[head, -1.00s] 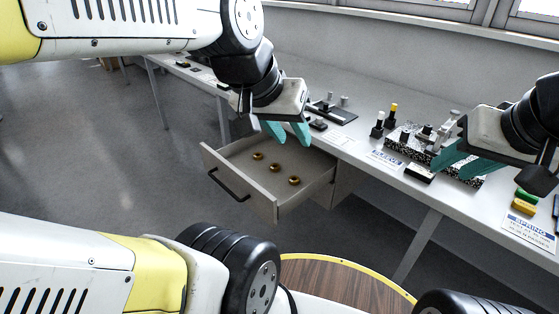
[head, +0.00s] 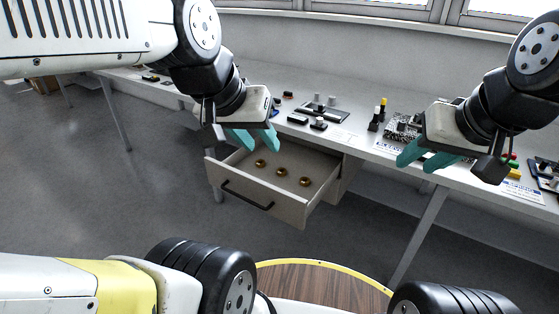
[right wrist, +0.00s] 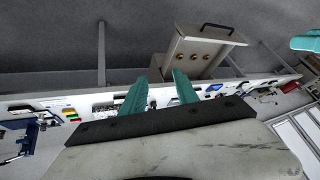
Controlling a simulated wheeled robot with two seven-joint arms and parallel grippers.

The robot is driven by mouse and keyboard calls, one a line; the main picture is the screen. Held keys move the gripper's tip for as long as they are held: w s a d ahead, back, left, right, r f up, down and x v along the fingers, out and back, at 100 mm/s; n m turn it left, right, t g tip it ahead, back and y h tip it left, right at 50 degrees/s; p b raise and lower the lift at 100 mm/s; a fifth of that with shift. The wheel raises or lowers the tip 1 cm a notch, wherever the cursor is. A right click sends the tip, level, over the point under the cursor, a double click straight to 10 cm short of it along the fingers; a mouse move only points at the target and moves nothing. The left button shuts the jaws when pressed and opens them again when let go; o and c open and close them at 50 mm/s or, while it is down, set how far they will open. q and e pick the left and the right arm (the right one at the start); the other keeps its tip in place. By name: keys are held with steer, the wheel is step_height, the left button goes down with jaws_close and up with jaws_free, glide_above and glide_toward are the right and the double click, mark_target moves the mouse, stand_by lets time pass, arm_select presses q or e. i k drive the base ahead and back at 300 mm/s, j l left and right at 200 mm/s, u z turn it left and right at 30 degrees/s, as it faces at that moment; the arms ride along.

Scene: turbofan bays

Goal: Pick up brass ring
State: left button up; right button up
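Three brass rings lie in the open drawer (head: 232,184) in the head view: a left one (head: 260,163), a middle one (head: 282,171) and a right one (head: 305,181). My left gripper (head: 257,141) has teal fingers that are apart; it is above the drawer's back left part, empty and clear of the rings. My right gripper (head: 425,158) is open and empty in front of the bench at the right. Its teal fingers also show apart in the right wrist view (right wrist: 160,90), where the drawer (right wrist: 197,50) appears beyond them.
The white bench (head: 350,135) runs along the wall above the drawer. It carries a dark tray (head: 322,110), a speckled block (head: 403,128) and several small parts. A round wooden top (head: 320,280) is in front of me. The floor left of the drawer is clear.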

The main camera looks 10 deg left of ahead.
mark_target(260, 163)
steer(key=i+j, duration=0.15)
steer(key=j, duration=0.2)
steer(key=i+j+z, duration=0.1)
steer(key=j, duration=0.25)
steer(key=i+j, duration=0.25)
steer(key=i+j+z, duration=0.1)
steer(key=j, duration=0.35)
